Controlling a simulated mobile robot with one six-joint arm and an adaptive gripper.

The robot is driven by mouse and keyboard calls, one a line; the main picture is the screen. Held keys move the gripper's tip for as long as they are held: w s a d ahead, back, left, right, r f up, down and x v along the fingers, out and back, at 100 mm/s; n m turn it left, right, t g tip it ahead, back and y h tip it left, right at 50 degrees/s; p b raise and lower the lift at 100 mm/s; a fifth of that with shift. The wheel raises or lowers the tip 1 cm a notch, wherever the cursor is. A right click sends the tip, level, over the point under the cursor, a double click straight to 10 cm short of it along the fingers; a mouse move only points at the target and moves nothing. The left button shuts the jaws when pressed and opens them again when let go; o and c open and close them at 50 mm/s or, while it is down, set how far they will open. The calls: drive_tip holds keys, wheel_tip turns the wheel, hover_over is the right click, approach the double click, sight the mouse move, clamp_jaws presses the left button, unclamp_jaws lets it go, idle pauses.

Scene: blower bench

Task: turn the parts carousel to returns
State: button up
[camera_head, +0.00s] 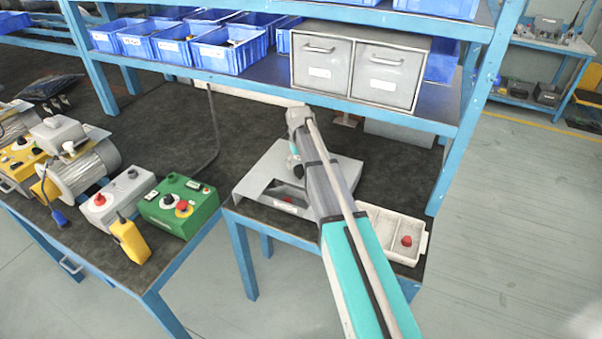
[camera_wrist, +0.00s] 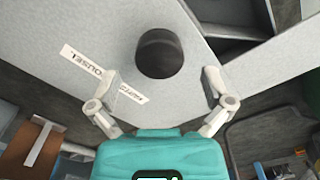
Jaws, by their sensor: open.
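The parts carousel (camera_head: 262,180) is a grey unit on the small bench, with an opening in its front; my arm covers part of it. In the wrist view its light grey top (camera_wrist: 110,25) fills the upper left, with a black round knob (camera_wrist: 160,53) on it. A white label (camera_wrist: 85,62) beside the knob is partly behind my left finger; "OUSEL" can be read upside down. My gripper (camera_wrist: 160,82) is open, with one finger either side of the knob's near edge and gaps between. Whether the fingertips reach knob height cannot be told. Which compartment faces the front cannot be read.
A pale divided tray (camera_head: 378,218) with a red piece stands right of the carousel. A green control box (camera_head: 180,205) and a yellow pendant (camera_head: 130,238) lie on the left bench. A shelf with grey drawers (camera_head: 358,70) and blue bins (camera_head: 230,50) overhangs behind.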

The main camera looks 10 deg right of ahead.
drive_tip(key=shift+f+b, duration=0.85)
drive_tip(key=shift+f, duration=0.3)
drive_tip(key=c, duration=1.2)
drive_tip(key=shift+d, duration=0.25)
drive_tip(key=shift+c, duration=0.6)
drive_tip(key=shift+a, duration=0.1)
